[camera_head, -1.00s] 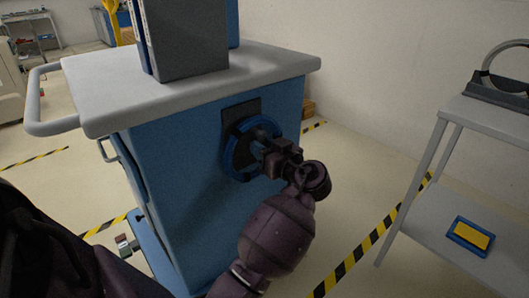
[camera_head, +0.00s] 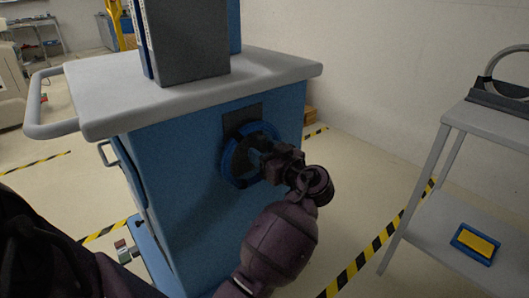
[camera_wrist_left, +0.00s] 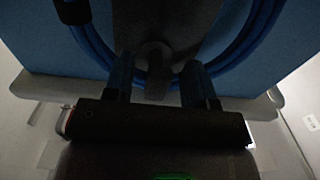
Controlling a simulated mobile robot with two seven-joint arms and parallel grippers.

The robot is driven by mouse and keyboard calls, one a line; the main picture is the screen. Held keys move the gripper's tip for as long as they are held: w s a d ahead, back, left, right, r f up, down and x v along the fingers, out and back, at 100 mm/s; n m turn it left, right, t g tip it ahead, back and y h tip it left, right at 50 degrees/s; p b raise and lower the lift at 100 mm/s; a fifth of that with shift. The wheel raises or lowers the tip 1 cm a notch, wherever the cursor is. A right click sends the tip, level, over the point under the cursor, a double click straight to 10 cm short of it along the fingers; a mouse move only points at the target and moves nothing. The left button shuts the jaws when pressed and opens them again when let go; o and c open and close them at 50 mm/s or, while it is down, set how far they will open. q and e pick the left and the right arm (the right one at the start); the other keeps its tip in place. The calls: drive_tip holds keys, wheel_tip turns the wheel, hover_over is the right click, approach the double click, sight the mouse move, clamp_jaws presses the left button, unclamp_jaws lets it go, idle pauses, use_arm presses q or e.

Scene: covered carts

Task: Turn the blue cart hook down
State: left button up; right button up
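The blue cart (camera_head: 215,225) stands at centre with a grey top (camera_head: 110,100). On its side panel, a dark plate (camera_head: 242,115) carries a hook with a coil of blue cable (camera_head: 232,172) hanging there. My left gripper (camera_head: 262,158) is at the coil and covers most of the hook in the head view. In the left wrist view, the gripper's two fingers (camera_wrist_left: 158,82) are apart, with the grey hook (camera_wrist_left: 155,60) showing between them. The cable coil (camera_wrist_left: 258,35) loops around the hook. I cannot tell if the fingers touch the hook. My right gripper is not in view.
A grey box-like unit (camera_head: 188,40) stands on the cart top. A grey shelf cart (camera_head: 500,125) stands at the right, with a blue and yellow item (camera_head: 475,243) on its lower shelf. Striped floor tape (camera_head: 375,255) runs between the carts over clear floor.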

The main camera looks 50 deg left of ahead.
use_arm(q)
drive_tip(key=shift+d, duration=0.65)
drive_tip(key=d+p, duration=0.1)
drive_tip(key=d, duration=0.8)
drive_tip(key=shift+s+d, duration=0.3)
drive_tip(key=shift+s, duration=0.15)
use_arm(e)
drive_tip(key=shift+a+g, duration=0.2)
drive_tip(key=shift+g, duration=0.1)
use_arm(q)
drive_tip(key=shift+a+p, duration=0.1)
drive_tip(key=shift+p, duration=0.2)
